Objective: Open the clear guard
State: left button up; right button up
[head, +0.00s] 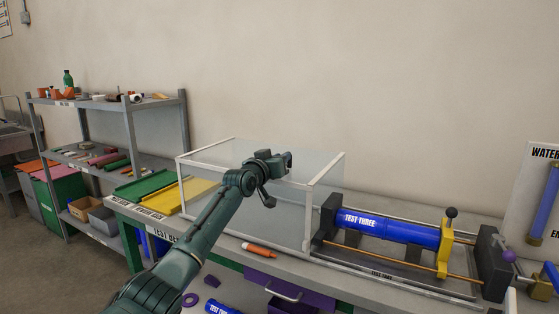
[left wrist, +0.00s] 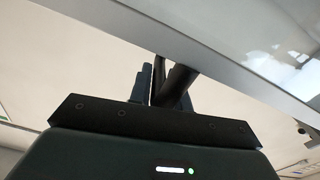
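The clear guard (head: 325,168) is a see-through box with a white frame, standing on the bench in the head view. It looks closed over the bench top. My left gripper (head: 284,160) is at its upper front edge, with my arm crossing in front of the panel. In the left wrist view, the guard's pale frame edge (left wrist: 235,75) runs diagonally close above the fingers (left wrist: 168,85). A dark round bar (left wrist: 180,82) shows between or just beside the fingers. I cannot tell whether they grip it. My right gripper is not in view.
Right of the guard, a blue TEST THREE cylinder (head: 390,227) sits in a rig with a yellow clamp (head: 445,245). An orange marker (head: 260,248) lies at the bench front. Green (head: 145,187) and yellow (head: 186,195) pieces lie left of the guard. A loaded shelf (head: 130,125) stands behind left.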

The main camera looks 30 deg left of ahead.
pick_arm(q)
jog(key=o, duration=0.3)
jog(key=shift+o, duration=0.2)
jog(key=shift+s+f, duration=0.1)
jog(key=s+b, duration=0.1)
jog(key=s, duration=1.2)
jog(key=shift+a+b, duration=0.2)
jog(key=shift+b, duration=0.1)
jog(key=s+d+f+m+g+h+p, duration=0.1)
jog(key=s+d+f, duration=0.3)
jog(key=f, duration=0.4)
jog(key=s+d+f+m+g, duration=0.1)
jog(key=s+d+f+g, duration=0.2)
jog(key=f, duration=0.6)
jog(key=s+d+f+m+h+p, duration=0.1)
jog(key=s+d+f, duration=0.35)
jog(key=f, duration=0.35)
jog(key=s+d+f+g, duration=0.1)
jog(key=s+d+f, duration=0.2)
jog(key=s, duration=0.4)
jog(key=s+d+f+m+g, duration=0.1)
jog(key=s+d+f, duration=0.3)
jog(key=s, duration=0.3)
jog(key=s+d+f+g+p, duration=0.1)
jog(key=s+d+f, duration=0.2)
jog(key=s+f, duration=0.2)
jog(key=s, duration=0.3)
jog(key=shift+d+f+m+h, duration=0.15)
jog(key=shift+d+m+h, duration=0.25)
